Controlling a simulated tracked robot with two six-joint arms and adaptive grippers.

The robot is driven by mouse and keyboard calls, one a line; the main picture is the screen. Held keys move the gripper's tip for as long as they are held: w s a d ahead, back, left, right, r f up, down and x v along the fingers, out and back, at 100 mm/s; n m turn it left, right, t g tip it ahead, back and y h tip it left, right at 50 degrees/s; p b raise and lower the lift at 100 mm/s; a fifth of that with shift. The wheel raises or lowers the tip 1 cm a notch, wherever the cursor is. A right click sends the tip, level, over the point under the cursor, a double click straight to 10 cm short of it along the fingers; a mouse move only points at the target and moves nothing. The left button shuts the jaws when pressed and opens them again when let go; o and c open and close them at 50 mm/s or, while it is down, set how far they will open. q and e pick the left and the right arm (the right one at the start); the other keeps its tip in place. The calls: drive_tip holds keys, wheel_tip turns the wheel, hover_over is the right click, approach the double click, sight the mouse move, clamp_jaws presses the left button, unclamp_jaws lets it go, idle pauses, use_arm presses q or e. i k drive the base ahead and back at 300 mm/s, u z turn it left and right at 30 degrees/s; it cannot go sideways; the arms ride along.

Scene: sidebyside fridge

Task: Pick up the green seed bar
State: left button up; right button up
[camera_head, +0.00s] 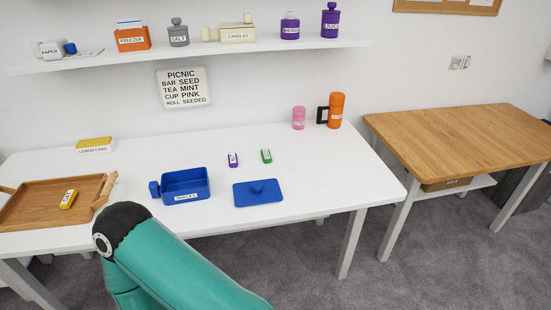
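The green seed bar (266,156) is a small green block with a white label. It lies on the white table (330,165), right of a similar purple bar (233,160) and behind a flat blue lid (258,193) with a knob. Its label is too small to read. A teal arm link of mine with a black joint rises from the bottom in front of the table. Neither of my grippers shows in the head view, so I cannot see whether they are open or shut. Nothing touches the green bar.
A blue open box (184,197) labelled snacks stands left of the lid. A wooden tray (35,211) holds a yellow bar (68,199). A pink cup (298,118) and an orange flask (336,111) stand at the back right. The shelf (190,51) overhangs the back.

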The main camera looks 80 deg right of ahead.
sight(266, 157)
drive_tip(key=z, duration=0.7)
drive_tip(key=i, duration=0.3)
drive_tip(key=z, duration=1.1)
drive_tip(key=k, duration=0.9)
drive_tip(key=z, duration=0.15)
drive_tip(key=i, duration=1.05)
drive_tip(key=u, duration=0.05)
